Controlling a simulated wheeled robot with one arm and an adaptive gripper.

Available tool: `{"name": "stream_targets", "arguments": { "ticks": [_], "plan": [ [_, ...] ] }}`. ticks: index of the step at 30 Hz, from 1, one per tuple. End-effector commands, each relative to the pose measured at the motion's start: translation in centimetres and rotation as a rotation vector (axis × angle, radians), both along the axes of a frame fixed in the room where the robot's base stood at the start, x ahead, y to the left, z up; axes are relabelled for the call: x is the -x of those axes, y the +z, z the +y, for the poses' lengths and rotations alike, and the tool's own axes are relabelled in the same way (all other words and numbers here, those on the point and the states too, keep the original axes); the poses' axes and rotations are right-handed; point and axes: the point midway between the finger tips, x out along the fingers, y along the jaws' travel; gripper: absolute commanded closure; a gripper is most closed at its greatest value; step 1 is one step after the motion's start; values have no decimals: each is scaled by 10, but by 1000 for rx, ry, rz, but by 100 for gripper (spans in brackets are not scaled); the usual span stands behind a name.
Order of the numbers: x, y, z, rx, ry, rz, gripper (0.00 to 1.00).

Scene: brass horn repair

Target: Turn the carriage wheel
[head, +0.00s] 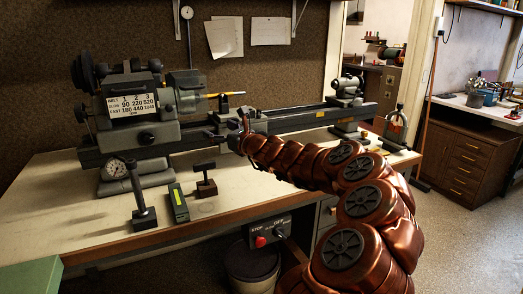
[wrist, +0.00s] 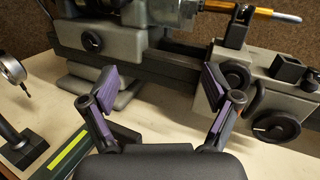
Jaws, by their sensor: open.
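The grey lathe carriage (wrist: 250,100) shows at the right of the wrist view, with two dark round wheels on its front. One wheel (wrist: 235,77) is higher and to the left; the other wheel (wrist: 277,127) is lower and to the right. I cannot tell which one the task means. My gripper (wrist: 150,88) is open and empty, its fingers spread wide in front of the lathe bed. The right finger is near the upper wheel's left side in the picture; contact cannot be told. In the head view my gripper (head: 238,128) partly hides the carriage.
The lathe headstock (head: 135,105) stands at left on the pale bench (head: 75,205). A dial gauge on a stand (head: 140,200), a green-faced level (head: 178,203) and a small dark T-handled block (head: 205,180) stand on the bench front. The tailstock (head: 347,95) is at right.

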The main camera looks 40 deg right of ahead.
Motion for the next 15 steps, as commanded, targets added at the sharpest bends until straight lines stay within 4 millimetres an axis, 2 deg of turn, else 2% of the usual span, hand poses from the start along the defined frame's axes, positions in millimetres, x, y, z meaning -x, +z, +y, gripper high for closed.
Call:
{"name": "stream_targets", "arguments": {
  "ticks": [1, 3, 6, 10, 15],
  "plan": [
    [6, -25, -41, -87, -79, 10, 12],
    [17, -49, -89, -199, -174, 15, 12],
    [34, -77, -138, -321, -275, 18, 12],
    [49, -100, -171, -411, -349, 20, 12],
    [51, -107, -184, -442, -375, 21, 12]
  ]
}}
